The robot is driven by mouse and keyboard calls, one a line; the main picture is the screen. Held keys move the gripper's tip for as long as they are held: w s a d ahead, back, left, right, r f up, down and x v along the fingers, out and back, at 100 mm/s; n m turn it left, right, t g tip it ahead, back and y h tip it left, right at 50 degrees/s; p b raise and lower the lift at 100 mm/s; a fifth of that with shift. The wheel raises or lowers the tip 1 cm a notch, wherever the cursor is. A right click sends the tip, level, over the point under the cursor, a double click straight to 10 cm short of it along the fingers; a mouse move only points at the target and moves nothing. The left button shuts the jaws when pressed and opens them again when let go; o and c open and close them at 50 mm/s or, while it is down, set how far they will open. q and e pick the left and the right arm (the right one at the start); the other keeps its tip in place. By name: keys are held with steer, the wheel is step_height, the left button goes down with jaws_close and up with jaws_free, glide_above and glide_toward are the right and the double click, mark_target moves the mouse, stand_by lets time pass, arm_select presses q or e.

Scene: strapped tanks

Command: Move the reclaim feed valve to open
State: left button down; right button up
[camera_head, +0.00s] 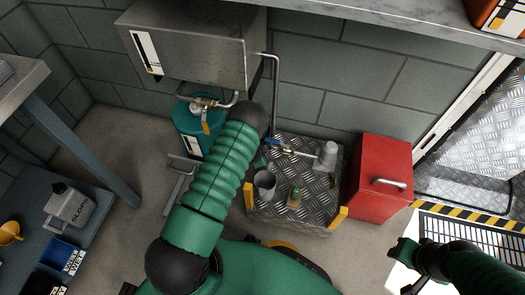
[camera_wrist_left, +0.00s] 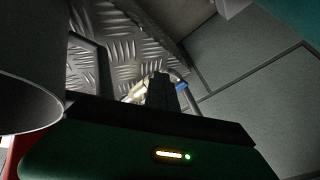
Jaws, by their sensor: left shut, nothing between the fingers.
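A valve with a blue lever (camera_head: 287,150) and brass body sits on the pipe at the back of the metal-plated stand. In the left wrist view the blue lever (camera_wrist_left: 181,87) shows just right of my fingertips, and the brass body (camera_wrist_left: 136,92) just left of them. My left gripper (camera_wrist_left: 160,82) is shut and empty, close to this valve; I cannot tell whether it touches. In the head view my arm partly hides it. Another valve with an orange lever (camera_head: 206,127) sits on the teal tank (camera_head: 190,125). No legible label names either valve. My right gripper (camera_head: 402,250) is at lower right, its jaws unclear.
A grey steel tank (camera_head: 190,40) hangs on the wall above. The stand (camera_head: 322,205) holds a grey cup (camera_head: 265,184), a small green-topped item (camera_head: 295,196) and a pale cylinder (camera_head: 328,154). A red cabinet (camera_head: 380,180) stands right of it. A bench with containers (camera_head: 70,208) is at left.

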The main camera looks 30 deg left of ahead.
arm_select(q)
steer(key=s+a+r+p, duration=0.2)
steer(key=s+r+p, duration=0.2)
steer(key=r, duration=0.3)
steer(key=shift+s+r, duration=0.25)
steer(key=shift+s, duration=0.25)
